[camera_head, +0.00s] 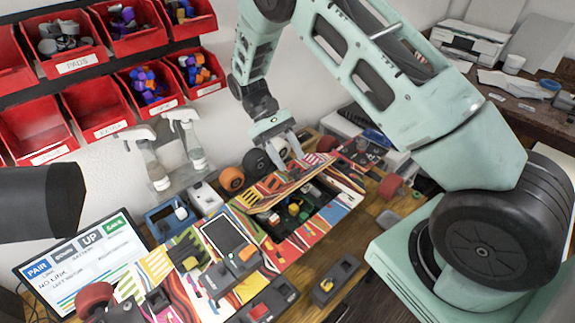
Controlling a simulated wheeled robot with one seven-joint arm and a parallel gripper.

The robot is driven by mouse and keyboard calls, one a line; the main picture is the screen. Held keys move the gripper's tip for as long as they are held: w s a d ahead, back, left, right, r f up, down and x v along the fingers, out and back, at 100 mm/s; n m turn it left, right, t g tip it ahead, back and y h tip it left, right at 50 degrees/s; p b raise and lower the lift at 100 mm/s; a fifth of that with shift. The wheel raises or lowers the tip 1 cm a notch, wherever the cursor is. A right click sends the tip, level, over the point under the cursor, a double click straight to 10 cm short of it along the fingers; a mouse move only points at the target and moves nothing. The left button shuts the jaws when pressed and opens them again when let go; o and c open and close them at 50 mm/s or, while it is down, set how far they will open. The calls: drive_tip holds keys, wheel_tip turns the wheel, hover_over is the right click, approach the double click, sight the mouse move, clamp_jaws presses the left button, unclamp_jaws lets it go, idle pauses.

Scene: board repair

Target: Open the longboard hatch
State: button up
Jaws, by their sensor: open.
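The longboard (325,218) has a multicoloured striped deck and lies on the wooden bench. A rectangular opening in its middle shows dark insides with small green, yellow and red parts. The longboard hatch (272,188), a striped panel, appears raised and tilted along the opening's far side. My gripper (288,163) points down at the panel's upper far edge, with its two fingers apart. I cannot tell whether the fingers touch the panel.
Orange (231,179) and dark wheels stand behind the board. A black-screened device (226,236) and several small modules lie at the near left. A monitor (85,262) stands at left. Red bins (97,107) and spray bottles (187,140) are on the wall behind.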

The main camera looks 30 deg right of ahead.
wheel_tip(320, 180, up, 6)
drive_tip(key=b, duration=0.1)
drive_tip(key=shift+r, duration=0.25)
